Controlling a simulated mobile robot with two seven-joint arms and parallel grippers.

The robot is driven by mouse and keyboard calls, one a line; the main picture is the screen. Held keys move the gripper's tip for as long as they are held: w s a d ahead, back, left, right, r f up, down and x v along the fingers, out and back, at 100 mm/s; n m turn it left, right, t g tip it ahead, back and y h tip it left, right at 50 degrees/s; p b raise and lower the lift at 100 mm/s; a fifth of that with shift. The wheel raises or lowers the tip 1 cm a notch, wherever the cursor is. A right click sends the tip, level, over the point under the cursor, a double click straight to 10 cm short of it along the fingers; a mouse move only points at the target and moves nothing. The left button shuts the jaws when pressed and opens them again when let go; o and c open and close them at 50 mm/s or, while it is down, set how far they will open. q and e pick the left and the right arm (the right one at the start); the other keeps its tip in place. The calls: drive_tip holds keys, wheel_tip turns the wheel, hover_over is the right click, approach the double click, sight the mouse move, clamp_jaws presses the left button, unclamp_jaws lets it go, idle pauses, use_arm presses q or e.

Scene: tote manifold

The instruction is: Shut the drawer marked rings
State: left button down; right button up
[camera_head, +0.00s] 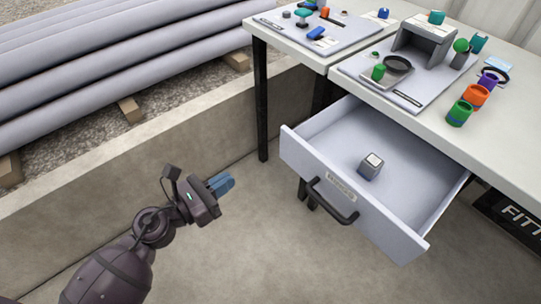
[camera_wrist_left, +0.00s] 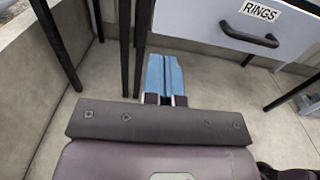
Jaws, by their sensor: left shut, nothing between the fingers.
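The rings drawer (camera_head: 360,205) is pulled well out from under the white table in the head view. Its front carries a label and a dark bar handle (camera_head: 333,200). A small grey box with a light top (camera_head: 371,166) sits inside on the drawer floor. In the left wrist view the drawer front (camera_wrist_left: 205,20) shows at the top, with the label RINGS (camera_wrist_left: 260,10) and the handle (camera_wrist_left: 249,34). My left gripper (camera_head: 222,184) has blue fingers, is shut and empty, and is left of the drawer front, apart from it. My right gripper is not in view.
The white table (camera_head: 507,130) bears grey boards, a grey stand (camera_head: 425,45) and several coloured cups. Black table legs (camera_head: 261,105) stand left of the drawer. A low concrete wall (camera_head: 140,135) and grey pipes (camera_head: 110,60) lie at left. The floor before the drawer is clear.

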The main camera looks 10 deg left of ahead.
sight(281, 145)
use_arm(q)
drive_tip(key=x, duration=1.3)
drive_tip(key=shift+w+d, duration=0.3)
drive_tip(key=shift+w, duration=0.05)
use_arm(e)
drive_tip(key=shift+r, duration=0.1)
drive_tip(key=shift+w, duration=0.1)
use_arm(q)
drive_tip(key=shift+w+d+r, duration=0.1)
drive_tip(key=shift+w, duration=0.05)
